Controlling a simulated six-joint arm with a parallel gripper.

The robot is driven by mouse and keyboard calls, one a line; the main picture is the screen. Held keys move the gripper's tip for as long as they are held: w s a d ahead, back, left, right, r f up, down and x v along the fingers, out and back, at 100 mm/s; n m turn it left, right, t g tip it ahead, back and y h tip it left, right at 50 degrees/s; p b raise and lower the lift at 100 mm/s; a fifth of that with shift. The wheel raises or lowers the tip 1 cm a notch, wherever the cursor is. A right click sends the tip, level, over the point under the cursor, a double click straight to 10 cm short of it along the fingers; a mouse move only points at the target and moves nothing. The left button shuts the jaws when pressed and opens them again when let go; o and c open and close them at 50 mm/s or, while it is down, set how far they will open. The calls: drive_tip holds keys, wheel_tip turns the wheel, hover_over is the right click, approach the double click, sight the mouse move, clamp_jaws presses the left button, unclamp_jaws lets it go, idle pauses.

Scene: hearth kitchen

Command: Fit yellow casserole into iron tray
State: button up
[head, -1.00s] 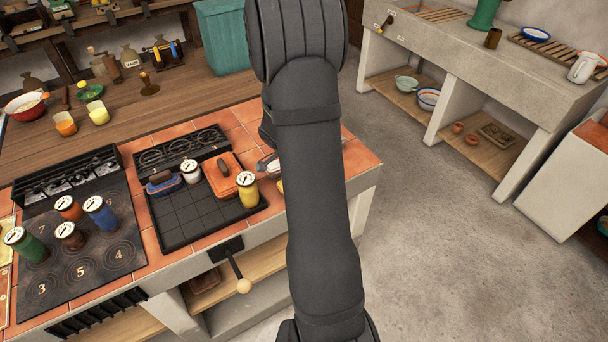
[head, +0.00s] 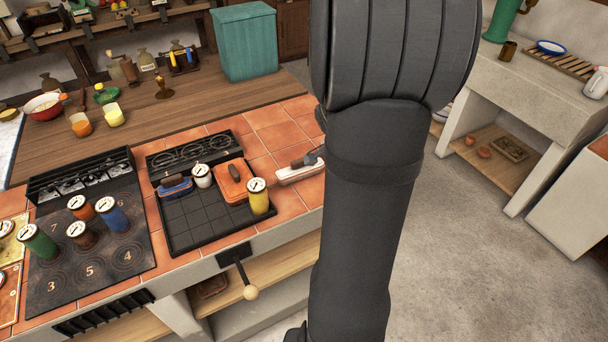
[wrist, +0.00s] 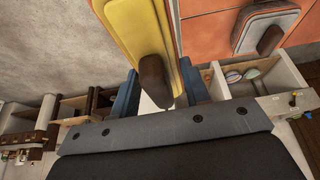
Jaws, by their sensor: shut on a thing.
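The yellow casserole (wrist: 137,28), with a brown knob, shows in the wrist view between the two blue fingers of my gripper (wrist: 157,88), which is shut on it. It is held above the floor and counter edge, by the wrist view. In the head view my arm hides both gripper and casserole. The iron tray (head: 207,236) is a black gridded tray on the counter. At its back stand a blue casserole (head: 176,190), a white canister (head: 202,177) and an orange casserole (head: 232,186). A yellow canister (head: 258,201) stands at its right side. Its front cells are bare.
A white casserole (head: 298,174) sits on the tiles right of the tray; it also shows in the wrist view (wrist: 272,22). Several canisters stand on the hob (head: 60,285) at left. A lever with a wooden knob (head: 250,292) sticks out below the tray.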

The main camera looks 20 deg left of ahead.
drive_tip(key=shift+d+r, duration=0.15)
drive_tip(key=shift+w+a+n+t, duration=0.2)
drive_tip(key=shift+a+n+t, duration=0.1)
drive_tip(key=shift+a+n, duration=0.3)
drive_tip(key=w+a+r+n+g+y, duration=0.2)
drive_tip(key=a+n+g+y, duration=0.45)
drive_tip(key=a+n, duration=1.9)
drive_tip(key=s+a+f+n+h, duration=0.2)
drive_tip(key=s+a+n+h, duration=0.1)
drive_tip(key=s+a+n, duration=0.8)
drive_tip(key=s+a+f+n+h, duration=0.35)
drive_tip(key=s+a+n, duration=0.35)
drive_tip(key=s+n, duration=0.75)
drive_tip(key=shift+n+g, duration=0.25)
drive_tip(key=shift+n, duration=0.45)
drive_tip(key=f, duration=0.2)
drive_tip(key=w+f, duration=0.1)
drive_tip(key=f, duration=0.3)
drive_tip(key=shift+w+d+f, duration=0.1)
drive_tip(key=shift+w+f, duration=0.25)
drive_tip(key=shift+w, duration=0.05)
drive_tip(key=shift+f, duration=0.15)
